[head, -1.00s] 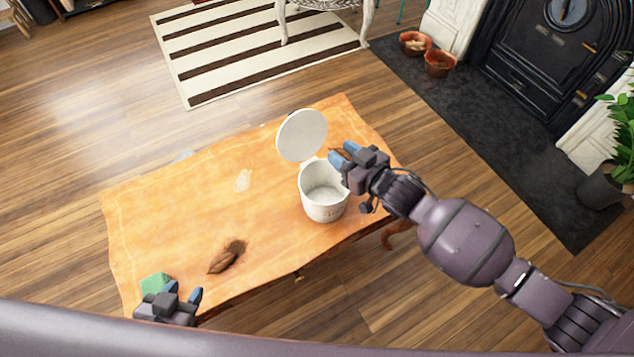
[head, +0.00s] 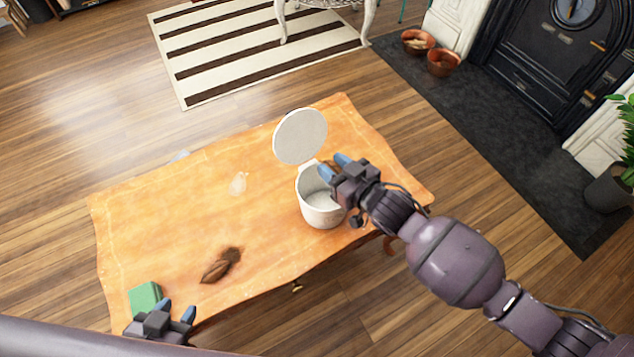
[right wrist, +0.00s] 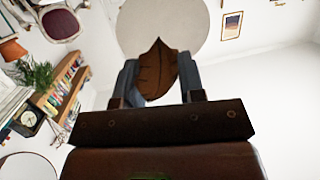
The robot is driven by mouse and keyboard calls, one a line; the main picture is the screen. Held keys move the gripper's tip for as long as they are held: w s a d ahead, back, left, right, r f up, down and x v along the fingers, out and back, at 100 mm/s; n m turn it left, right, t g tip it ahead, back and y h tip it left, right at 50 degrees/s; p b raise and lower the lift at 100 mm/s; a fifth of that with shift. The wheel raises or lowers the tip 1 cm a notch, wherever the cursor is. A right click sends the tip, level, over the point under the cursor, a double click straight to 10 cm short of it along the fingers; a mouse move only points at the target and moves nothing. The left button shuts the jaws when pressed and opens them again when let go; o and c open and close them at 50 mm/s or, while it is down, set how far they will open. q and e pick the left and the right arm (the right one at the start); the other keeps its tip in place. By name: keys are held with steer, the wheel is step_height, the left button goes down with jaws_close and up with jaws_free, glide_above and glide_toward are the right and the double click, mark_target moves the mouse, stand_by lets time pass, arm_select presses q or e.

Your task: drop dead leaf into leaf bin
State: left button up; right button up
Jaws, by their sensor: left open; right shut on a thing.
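The dead leaf (right wrist: 157,70) is brown and pointed, held between the fingers of my right gripper (right wrist: 160,80) in the right wrist view. The lid's pale disc also fills the top of the right wrist view (right wrist: 165,25). My left gripper (head: 176,310) is open and empty at the table's front left corner.
The wooden table (head: 170,220) has a brown object (head: 220,266) and a green block (head: 145,298) on its left part, the block close to my left gripper. The middle of the table is mostly clear. A fireplace (head: 555,65) stands at the back right.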

steer(key=o, duration=1)
steer(key=shift+c, duration=0.2)
steer(key=shift+s+d+r, duration=0.15)
steer(key=shift+s+d, duration=0.15)
steer(key=shift+d, duration=0.05)
steer(key=p+v, duration=0.2)
steer(key=v, duration=0.7)
steer(key=shift+s+d+p, duration=0.3)
steer(key=shift+s, duration=0.05)
